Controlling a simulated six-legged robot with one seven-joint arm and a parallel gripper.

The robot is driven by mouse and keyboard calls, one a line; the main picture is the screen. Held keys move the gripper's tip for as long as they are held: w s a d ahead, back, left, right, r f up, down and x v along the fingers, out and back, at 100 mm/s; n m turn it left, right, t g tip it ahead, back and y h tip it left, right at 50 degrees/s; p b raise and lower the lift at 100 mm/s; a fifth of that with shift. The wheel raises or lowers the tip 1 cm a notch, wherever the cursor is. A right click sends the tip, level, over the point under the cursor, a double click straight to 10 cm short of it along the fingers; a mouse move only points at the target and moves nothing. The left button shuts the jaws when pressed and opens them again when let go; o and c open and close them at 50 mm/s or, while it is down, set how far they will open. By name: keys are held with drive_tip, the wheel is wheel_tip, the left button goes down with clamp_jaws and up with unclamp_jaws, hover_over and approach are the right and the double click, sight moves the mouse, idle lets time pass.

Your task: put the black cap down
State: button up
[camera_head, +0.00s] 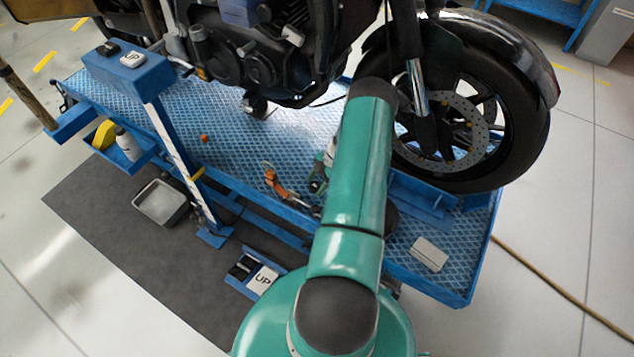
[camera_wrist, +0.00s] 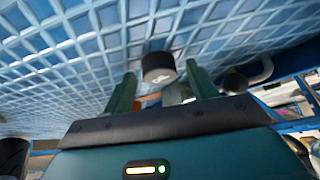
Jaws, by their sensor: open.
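The black cap (camera_wrist: 158,68) shows in the wrist view as a short dark cylinder with a small pale mark on its side. It is at the blue diamond-pattern deck, between and just beyond the two green fingertips. My gripper (camera_wrist: 160,76) is open, with a visible gap between each finger and the cap. I cannot tell whether the cap's base fully rests on the deck. In the head view my green arm hides the cap and most of my gripper.
The blue lift deck (camera_head: 222,118) carries a motorcycle (camera_head: 265,55), whose front wheel (camera_head: 470,130) is close to my arm. An orange tool (camera_head: 273,181) and a pale card (camera_head: 428,253) lie on the deck. A blue post (camera_head: 128,77) stands at left.

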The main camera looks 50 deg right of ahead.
drive_tip(key=v, duration=0.7)
drive_tip(key=shift+r, duration=0.35)
idle(0.4)
